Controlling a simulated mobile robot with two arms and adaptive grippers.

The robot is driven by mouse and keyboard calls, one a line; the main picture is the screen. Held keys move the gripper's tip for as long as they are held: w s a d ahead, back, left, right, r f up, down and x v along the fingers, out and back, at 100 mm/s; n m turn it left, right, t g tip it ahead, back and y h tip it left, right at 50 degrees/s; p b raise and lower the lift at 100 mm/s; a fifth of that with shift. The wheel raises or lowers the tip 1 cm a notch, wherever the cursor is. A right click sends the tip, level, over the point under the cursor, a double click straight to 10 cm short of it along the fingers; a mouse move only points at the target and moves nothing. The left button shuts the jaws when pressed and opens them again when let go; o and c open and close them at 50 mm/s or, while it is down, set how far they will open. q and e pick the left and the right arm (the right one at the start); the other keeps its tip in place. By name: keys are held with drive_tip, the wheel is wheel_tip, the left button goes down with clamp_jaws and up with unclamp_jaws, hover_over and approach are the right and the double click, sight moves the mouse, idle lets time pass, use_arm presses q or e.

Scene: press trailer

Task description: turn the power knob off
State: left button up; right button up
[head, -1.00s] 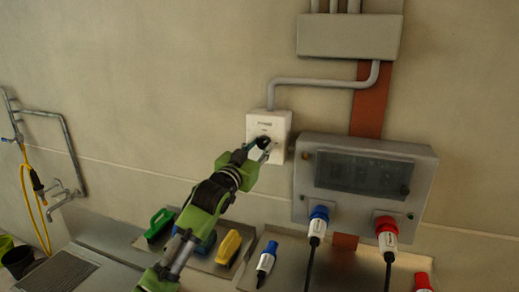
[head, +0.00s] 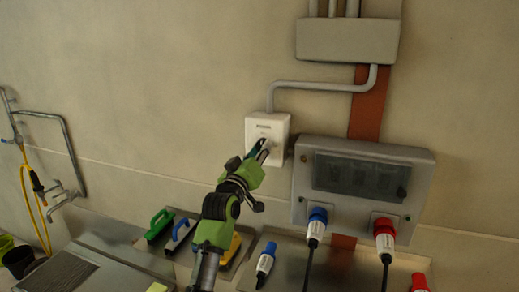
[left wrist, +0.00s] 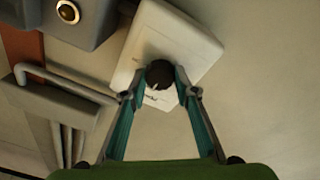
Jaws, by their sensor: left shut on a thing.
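The power knob is a small dark round knob on the front of a white wall box (head: 267,124). In the left wrist view the knob (left wrist: 160,73) sits between my two fingertips, in front of the white box (left wrist: 180,42). My left gripper (head: 262,149) reaches up to the box from below and is shut on the knob; its fingers (left wrist: 160,90) touch the knob's sides. In the head view the fingers mostly hide the knob. A small light pointer mark shows on the knob's face in the wrist view. My right gripper is not in view.
A grey panel (head: 360,150) with blue (head: 317,215) and red (head: 385,226) plugs is right of the box. A grey conduit (head: 320,84) runs above. Brushes with green (head: 160,224) and yellow (head: 234,246) handles lie on the metal counter below.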

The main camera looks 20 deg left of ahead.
use_arm(q)
drive_tip(key=shift+n, duration=0.3)
drive_tip(key=o, duration=1.1)
drive_tip(key=s, duration=0.4)
drive_tip(key=s+f, duration=0.1)
drive_tip(key=s, duration=0.7)
drive_tip(key=shift+a+f, duration=0.25)
